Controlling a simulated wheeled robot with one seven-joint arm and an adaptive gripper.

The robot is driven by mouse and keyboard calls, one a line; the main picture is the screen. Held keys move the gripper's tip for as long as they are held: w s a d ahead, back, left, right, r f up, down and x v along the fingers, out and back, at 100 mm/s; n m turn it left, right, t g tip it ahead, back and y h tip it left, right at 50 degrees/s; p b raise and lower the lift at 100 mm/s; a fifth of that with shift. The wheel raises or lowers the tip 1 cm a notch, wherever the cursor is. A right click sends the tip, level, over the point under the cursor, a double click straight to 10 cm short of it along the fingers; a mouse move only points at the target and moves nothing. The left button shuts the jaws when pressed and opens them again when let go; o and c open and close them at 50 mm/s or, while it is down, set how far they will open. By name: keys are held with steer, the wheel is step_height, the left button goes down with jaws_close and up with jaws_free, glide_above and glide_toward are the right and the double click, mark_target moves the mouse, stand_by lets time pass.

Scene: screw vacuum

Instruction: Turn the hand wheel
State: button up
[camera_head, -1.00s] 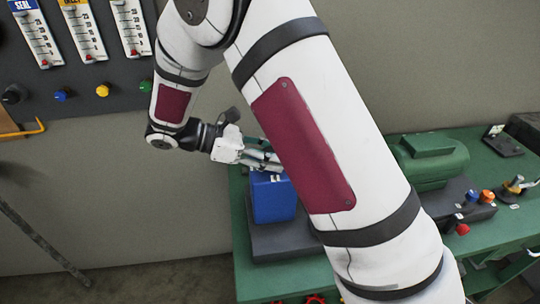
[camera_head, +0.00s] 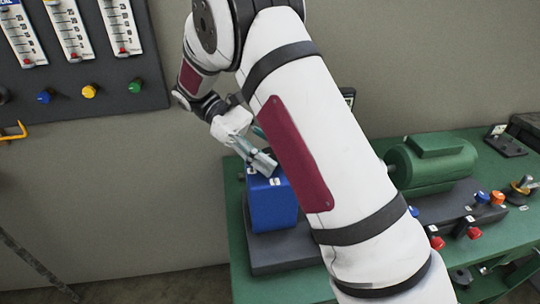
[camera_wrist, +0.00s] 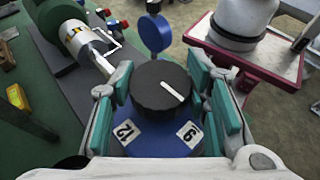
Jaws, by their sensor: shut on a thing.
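A round black hand wheel (camera_wrist: 161,88) with a white line on its top shows in the wrist view. It sits on a blue round face (camera_wrist: 160,138) with white labels reading 12 and 9. In the head view the blue housing (camera_head: 271,208) stands on a dark base plate on the green bench. My gripper (camera_wrist: 165,84) has a teal-padded finger on each side of the wheel and is shut on it.
A green motor (camera_head: 432,165) stands on the bench to the right, with several coloured knobs and valves (camera_head: 480,198) near it. A wall panel (camera_head: 100,82) with gauges is at upper left. A small blue disc (camera_wrist: 155,33) stands beyond the wheel.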

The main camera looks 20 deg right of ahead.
stand_by(0.4)
steer(key=o, duration=1.2)
steer(key=shift+r, duration=3.7)
steer(key=shift+d+r+m+g, duration=0.15)
steer(key=shift+r+m+g, duration=0.15)
steer(key=shift+r, duration=0.95)
